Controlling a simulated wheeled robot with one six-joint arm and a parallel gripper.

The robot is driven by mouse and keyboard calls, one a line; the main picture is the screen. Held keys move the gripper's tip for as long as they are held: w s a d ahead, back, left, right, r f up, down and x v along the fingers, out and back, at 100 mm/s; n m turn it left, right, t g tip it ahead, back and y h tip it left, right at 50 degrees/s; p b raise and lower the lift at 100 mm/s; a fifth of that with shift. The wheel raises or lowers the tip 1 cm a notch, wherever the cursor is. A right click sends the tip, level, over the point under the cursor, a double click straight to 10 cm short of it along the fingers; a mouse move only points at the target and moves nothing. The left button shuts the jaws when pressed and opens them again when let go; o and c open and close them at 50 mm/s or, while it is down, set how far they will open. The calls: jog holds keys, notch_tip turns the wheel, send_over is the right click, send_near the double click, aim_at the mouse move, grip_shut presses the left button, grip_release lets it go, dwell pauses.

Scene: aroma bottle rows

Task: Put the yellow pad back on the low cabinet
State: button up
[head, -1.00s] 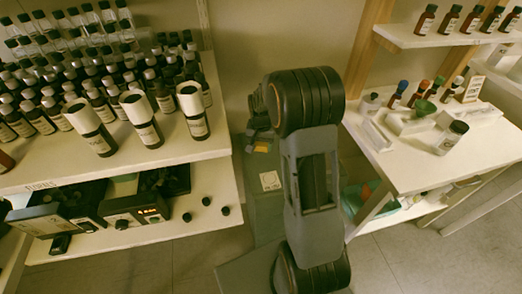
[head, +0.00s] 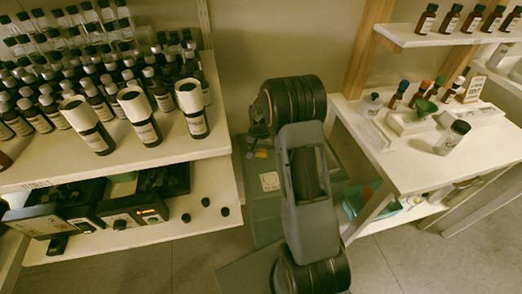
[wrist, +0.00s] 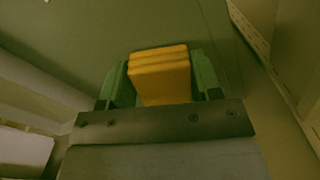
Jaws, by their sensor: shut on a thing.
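The yellow pad (wrist: 160,77) is a ridged yellow block between the two green fingers of my gripper (wrist: 159,68) in the wrist view. My gripper is shut on it. In the head view my arm hides most of the gripper, and only a small yellow patch of the pad (head: 261,153) shows left of the arm. The low cabinet (head: 264,209) is the grey-green box with a pale label, between the shelf unit and the white table. The pad appears over or near the cabinet's back part; I cannot tell whether they touch.
The shelf unit (head: 205,147) at left bears several dark bottles, with devices and loose caps on its lower shelf. The white table (head: 405,175) at right bears bottles, a green funnel and a white tray. My arm fills the gap between them.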

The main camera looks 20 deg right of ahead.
jog(key=shift+f, duration=0.1)
jog(key=shift+f, duration=0.15)
jog(key=o, duration=0.9)
notch_tip(320, 180, up, 12)
jog(key=p, duration=0.2)
jog(key=s+a+r+n+t, duration=0.1)
jog(key=s+a+r+n, duration=0.1)
jog(key=s, duration=0.5)
jog(key=s+a+r+n+t, duration=0.1)
jog(key=s+a+r+n, duration=0.1)
jog(key=s, duration=0.5)
jog(key=s+a+r+n+t, duration=0.1)
jog(key=s+a+r+n, duration=0.1)
jog(key=s+a+r, duration=0.2)
jog(key=shift+s+a+r+n, duration=0.2)
jog(key=shift+s+a, duration=0.2)
jog(key=shift+s, duration=0.35)
jog(key=shift+s+a+r+n, duration=0.15)
jog(key=shift+s+a, duration=0.25)
jog(key=shift+s, duration=0.3)
